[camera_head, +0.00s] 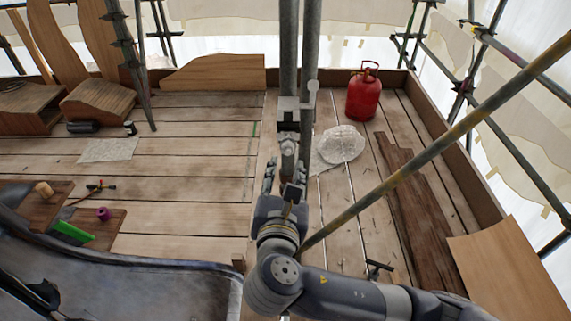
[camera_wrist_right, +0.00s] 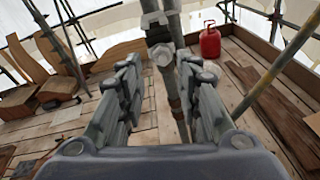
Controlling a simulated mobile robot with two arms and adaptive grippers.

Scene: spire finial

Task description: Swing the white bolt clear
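A pale grey-white coupler (camera_head: 289,115) is clamped on two upright grey tubes in the head view. A whitish bolt end (camera_head: 288,146) shows on its lower front; in the wrist view the bolt (camera_wrist_right: 163,54) sits below the coupler jaw (camera_wrist_right: 155,19). I cannot tell how far the bolt is swung. My right gripper (camera_head: 284,172) is open and empty, just below and in front of the bolt. In the wrist view its fingers (camera_wrist_right: 160,70) stand on both sides of the tube, apart from it. A dark shape (camera_head: 38,292) at lower left may be my left gripper; its fingers are unclear.
A slanting pole (camera_head: 430,152) crosses right of my right arm. A red gas bottle (camera_head: 364,94) and a crumpled pale sheet (camera_head: 341,144) are behind it. Boards with small tools (camera_head: 92,228) lie left. The planks left of the tubes are mostly clear.

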